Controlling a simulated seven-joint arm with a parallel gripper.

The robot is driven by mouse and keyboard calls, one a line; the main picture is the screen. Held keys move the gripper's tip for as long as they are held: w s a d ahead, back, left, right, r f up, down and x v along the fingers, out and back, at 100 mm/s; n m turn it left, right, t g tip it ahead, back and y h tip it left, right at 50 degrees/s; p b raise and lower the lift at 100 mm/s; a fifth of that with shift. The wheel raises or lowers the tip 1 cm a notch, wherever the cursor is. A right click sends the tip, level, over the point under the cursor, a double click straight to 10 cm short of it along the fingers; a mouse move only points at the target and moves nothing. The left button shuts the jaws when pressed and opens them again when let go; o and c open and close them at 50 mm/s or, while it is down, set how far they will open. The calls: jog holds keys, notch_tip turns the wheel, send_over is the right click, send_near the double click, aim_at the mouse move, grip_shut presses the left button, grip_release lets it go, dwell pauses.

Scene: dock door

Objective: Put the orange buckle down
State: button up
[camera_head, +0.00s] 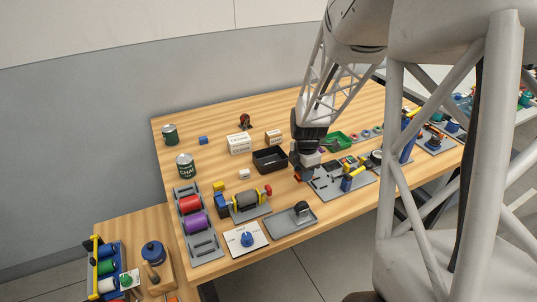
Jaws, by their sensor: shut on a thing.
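My gripper (303,172) points down over the middle of the wooden table (180,145), just right of the black tray and at the left end of a grey board. A small orange-red piece, which looks like the orange buckle (297,179), shows at its fingertips. The gripper is shut on it. The fingers hide most of the buckle. I cannot tell whether it touches the table or hangs just above it.
A black tray (270,170) stands left of my gripper, a grey board with parts (330,190) to the right, and a green tray (337,147) behind. A grey plate with a dark knob (290,222) lies in front. Bare wood shows at the table's back left.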

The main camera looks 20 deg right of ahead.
jog(key=shift+w, duration=0.15)
jog(key=w+a+r, duration=0.1)
jog(key=w+a, duration=0.3)
jog(key=w, duration=1)
jog(key=w+a+r, duration=0.2)
jog(key=w+a, duration=0.3)
jog(key=w, duration=0.9)
jog(key=w+a+r, duration=0.2)
jog(key=w+a, duration=0.3)
jog(key=w, duration=1)
jog(key=shift+r, duration=0.15)
send_over(222, 133)
jog(key=shift+f, duration=2.5)
jog(key=shift+f, duration=2.5)
